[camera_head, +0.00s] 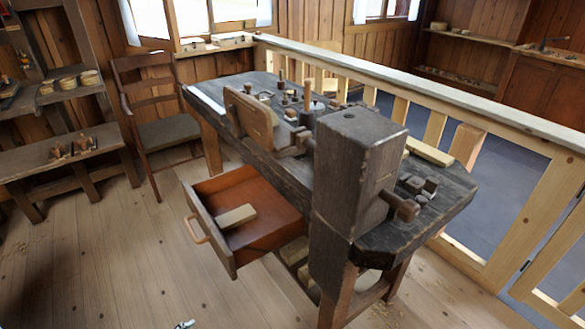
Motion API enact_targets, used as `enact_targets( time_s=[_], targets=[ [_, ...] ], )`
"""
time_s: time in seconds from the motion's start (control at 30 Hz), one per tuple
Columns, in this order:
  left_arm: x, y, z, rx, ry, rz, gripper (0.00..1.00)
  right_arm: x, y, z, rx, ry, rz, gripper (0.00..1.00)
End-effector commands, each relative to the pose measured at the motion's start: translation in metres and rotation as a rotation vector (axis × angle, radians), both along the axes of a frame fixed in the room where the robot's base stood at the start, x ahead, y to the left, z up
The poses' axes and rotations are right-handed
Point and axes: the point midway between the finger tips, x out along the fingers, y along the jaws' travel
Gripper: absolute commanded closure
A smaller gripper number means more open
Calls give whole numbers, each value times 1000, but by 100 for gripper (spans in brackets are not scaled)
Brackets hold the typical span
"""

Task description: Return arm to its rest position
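A small pale metallic piece (185,324) shows at the bottom edge, left of the middle, over the floor. It looks like the tip of my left gripper, but nearly all of it is cut off, so I cannot tell whether it is open or shut. My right gripper is not in view. A dark wooden workbench (290,165) stands in the middle. Its drawer (265,197) is pulled out towards the left, with a pale wooden block (236,216) lying inside. No gripper is seen touching the bench or drawer.
A thick upright vise post (355,170) rises at the bench's near end. Small tools and blocks lie on the bench top. A pale railing (420,90) runs behind it. A chair (165,130) and a low side bench (60,160) stand left. The floor at front left is clear.

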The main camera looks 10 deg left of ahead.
Motion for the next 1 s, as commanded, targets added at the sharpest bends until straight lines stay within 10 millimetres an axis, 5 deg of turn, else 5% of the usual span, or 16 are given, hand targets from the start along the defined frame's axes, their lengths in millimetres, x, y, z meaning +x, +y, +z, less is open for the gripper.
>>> enact_targets(
  time_s=[0.4,1.0],
  targets=[
    [4,-85,-36,-416,-193,0,42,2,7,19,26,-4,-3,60],
    [2,-98,-40,-509,-241,16,42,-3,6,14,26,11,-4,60]
  ],
)
